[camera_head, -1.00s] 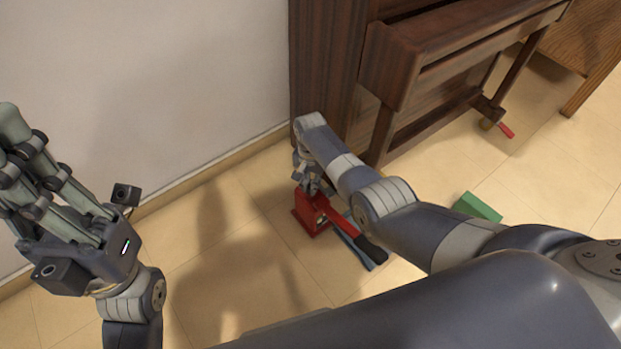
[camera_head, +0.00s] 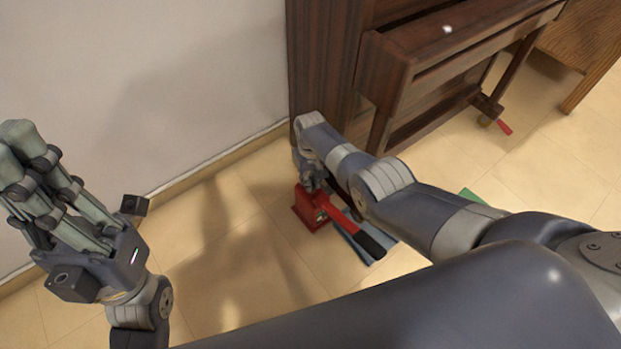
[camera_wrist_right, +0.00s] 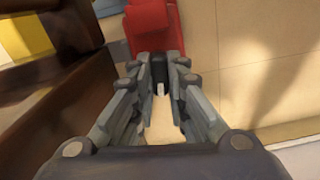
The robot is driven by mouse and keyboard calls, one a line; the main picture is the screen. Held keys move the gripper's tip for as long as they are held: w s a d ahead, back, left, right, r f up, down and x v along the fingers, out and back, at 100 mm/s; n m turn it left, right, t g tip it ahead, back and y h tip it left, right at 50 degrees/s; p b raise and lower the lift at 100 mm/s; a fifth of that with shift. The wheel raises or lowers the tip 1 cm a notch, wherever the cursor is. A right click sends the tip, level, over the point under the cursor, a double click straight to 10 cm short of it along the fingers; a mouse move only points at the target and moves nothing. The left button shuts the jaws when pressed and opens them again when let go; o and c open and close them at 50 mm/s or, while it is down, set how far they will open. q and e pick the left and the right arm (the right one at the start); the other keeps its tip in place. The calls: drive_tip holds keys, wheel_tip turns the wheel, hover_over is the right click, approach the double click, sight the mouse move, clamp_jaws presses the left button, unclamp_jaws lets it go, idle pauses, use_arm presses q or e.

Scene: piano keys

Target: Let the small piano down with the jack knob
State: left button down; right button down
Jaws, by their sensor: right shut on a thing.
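The small piano (camera_head: 415,60) is a dark brown upright against the pale wall. A red jack (camera_head: 309,210) with a black-gripped handle (camera_head: 369,241) stands on the floor at its near left end. My right gripper (camera_head: 314,184) is at the top of the jack, partly hidden by its own wrist. In the right wrist view, its fingers (camera_wrist_right: 160,85) close around a small dark knob (camera_wrist_right: 159,68) in front of the red jack body (camera_wrist_right: 153,27). My left gripper (camera_head: 15,160) is open and empty, raised at the left, away from the jack.
A blue-grey piece (camera_head: 358,241) lies on the floor beside the jack handle. A green block (camera_head: 472,195) is mostly hidden behind my right arm. A red lever (camera_head: 504,127) shows by the piano's far foot. Lighter wooden furniture (camera_head: 585,45) stands at right.

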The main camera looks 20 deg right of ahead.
drive_tip(key=shift+n, duration=0.5)
drive_tip(key=c, duration=1.6)
unclamp_jaws()
drive_tip(key=shift+r, duration=0.1)
drive_tip(key=shift+r, duration=5.9)
